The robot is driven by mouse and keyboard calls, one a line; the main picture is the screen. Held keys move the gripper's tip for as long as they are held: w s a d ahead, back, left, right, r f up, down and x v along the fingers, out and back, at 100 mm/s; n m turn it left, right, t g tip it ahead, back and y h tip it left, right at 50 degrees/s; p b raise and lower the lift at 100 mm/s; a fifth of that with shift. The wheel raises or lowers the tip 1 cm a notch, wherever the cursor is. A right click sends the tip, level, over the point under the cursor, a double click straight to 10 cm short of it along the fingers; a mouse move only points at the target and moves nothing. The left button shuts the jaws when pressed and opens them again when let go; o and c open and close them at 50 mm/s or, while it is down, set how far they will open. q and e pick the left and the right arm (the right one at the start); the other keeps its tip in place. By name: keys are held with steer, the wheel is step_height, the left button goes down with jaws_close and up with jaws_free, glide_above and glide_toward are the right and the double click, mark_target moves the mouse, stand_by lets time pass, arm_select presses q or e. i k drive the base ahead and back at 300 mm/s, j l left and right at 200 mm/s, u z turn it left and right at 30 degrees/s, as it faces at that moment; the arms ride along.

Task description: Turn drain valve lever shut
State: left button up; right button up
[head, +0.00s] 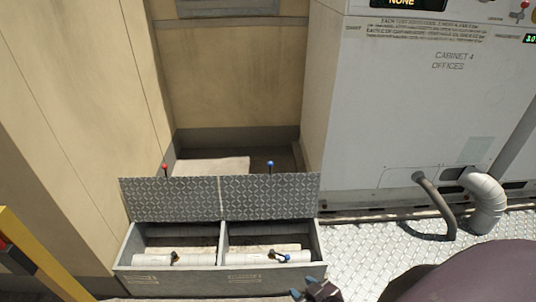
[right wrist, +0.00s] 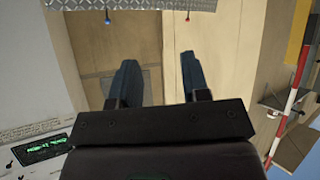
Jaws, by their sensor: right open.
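A low grey box (head: 118,272) with two compartments stands on the floor in the head view, its patterned lid (head: 270,195) raised at the back. A pale pipe runs through each compartment. On the left pipe (head: 190,260) is a small dark valve fitting (head: 147,258). The exact lever angles are too small to tell. My right gripper (head: 303,288) is at the bottom edge, in front of the box's right corner. It is open and empty in the right wrist view (right wrist: 157,75). My left gripper is out of view.
Behind the lid stand a red-topped pin (head: 165,167) and a blue-topped pin (head: 270,164). A grey cabinet (head: 400,110) with bent pipes (head: 487,205) is at the right. A tan wall (head: 75,110) and a yellow rail (head: 45,262) bound the left.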

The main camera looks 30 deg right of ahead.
mark_target(272, 252)
steer(key=z, duration=1.15)
